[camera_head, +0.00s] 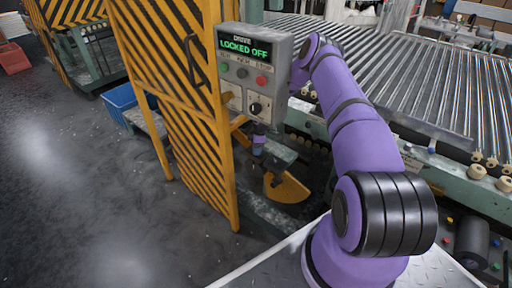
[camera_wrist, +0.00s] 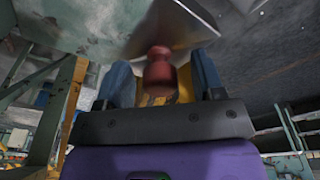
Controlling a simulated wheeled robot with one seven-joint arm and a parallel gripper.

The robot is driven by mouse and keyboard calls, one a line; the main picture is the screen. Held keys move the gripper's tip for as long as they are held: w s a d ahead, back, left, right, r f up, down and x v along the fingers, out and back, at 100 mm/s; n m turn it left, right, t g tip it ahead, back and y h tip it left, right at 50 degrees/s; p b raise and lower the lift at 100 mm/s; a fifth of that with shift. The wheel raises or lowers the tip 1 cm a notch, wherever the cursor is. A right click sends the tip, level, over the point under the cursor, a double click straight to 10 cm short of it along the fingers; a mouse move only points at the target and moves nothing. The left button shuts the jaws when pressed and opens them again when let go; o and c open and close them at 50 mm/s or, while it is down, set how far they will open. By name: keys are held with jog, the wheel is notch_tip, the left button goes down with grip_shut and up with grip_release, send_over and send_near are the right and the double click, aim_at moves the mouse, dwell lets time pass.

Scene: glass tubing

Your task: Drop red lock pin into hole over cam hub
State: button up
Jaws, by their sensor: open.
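The red lock pin (camera_wrist: 160,72), with a rounded knob end and a narrower neck, shows in the wrist view between the two blue fingers of my gripper (camera_wrist: 163,82). The fingers are spread, with a gap on each side of the pin. Its far end meets or overlaps a grey metal plate (camera_wrist: 178,28); I cannot tell whether it sits in a hole. A yellow part shows behind the pin. In the head view, the yellow cam (camera_head: 287,189) is low beside the conveyor. My gripper is mostly hidden there behind the control box. The hub hole is not distinguishable.
The grey control box (camera_head: 257,75) reads "LOCKED OFF" and stands close to my arm. A yellow-and-black striped guard gate (camera_head: 180,120) is to its left. The roller conveyor (camera_head: 430,85) fills the right. A blue crate (camera_head: 120,100) stands behind the gate. The left floor is largely clear.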

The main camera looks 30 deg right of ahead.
notch_tip(320, 180, up, 11)
jog(key=d, duration=0.1)
jog(key=shift+s+d+f, duration=0.15)
jog(key=shift+s+d, duration=0.1)
jog(key=shift+s, duration=0.1)
dwell(0.6)
